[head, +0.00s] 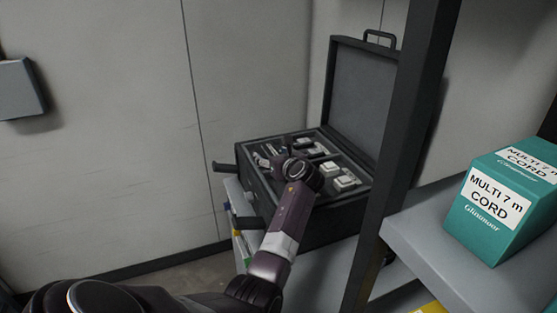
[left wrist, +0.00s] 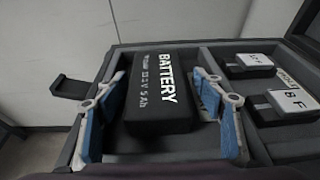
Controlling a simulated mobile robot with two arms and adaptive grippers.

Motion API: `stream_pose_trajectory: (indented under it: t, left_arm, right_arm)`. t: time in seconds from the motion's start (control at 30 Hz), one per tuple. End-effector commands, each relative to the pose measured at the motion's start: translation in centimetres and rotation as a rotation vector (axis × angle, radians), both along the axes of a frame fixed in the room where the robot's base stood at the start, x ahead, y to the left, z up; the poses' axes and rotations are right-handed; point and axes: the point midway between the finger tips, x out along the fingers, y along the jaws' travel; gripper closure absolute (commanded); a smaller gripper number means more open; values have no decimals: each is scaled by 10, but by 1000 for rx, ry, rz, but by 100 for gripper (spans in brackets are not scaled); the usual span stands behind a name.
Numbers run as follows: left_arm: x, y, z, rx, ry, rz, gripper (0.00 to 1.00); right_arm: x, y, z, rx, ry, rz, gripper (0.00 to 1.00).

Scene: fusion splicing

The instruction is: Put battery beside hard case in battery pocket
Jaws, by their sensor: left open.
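The hard case (head: 328,232) stands open, its lid (head: 356,97) upright at the back. The battery (left wrist: 158,92), a black block with white lettering, lies in or just over the left compartment of the case, slightly turned in the left wrist view. I cannot tell whether it is fully seated. My left gripper (left wrist: 158,78) is open, with one blue-padded finger on each side of the battery and small gaps visible. In the head view my left gripper (head: 268,158) is over the left part of the case; the battery is not clearly visible there. My right gripper is not in view.
White-topped parts (left wrist: 292,102) sit in the case's right compartments. A dark shelf post (head: 398,130) stands just right of the case. A teal cord box (head: 487,232) is on the grey shelf (head: 430,250). The wall is close behind.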

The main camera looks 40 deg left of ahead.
Motion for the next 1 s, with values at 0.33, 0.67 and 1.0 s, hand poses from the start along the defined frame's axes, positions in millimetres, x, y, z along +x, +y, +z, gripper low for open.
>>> stream_pose_trajectory:
  t: [0.33,0.67,1.0]
  left_arm:
    - [-30,-59,19,-2,-2,-3,37]
    - [-47,-90,31,-3,-1,-1,37]
    - [-48,-91,32,-2,-2,-1,37]
  right_arm:
    - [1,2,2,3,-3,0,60]
    - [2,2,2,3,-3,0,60]
    - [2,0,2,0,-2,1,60]
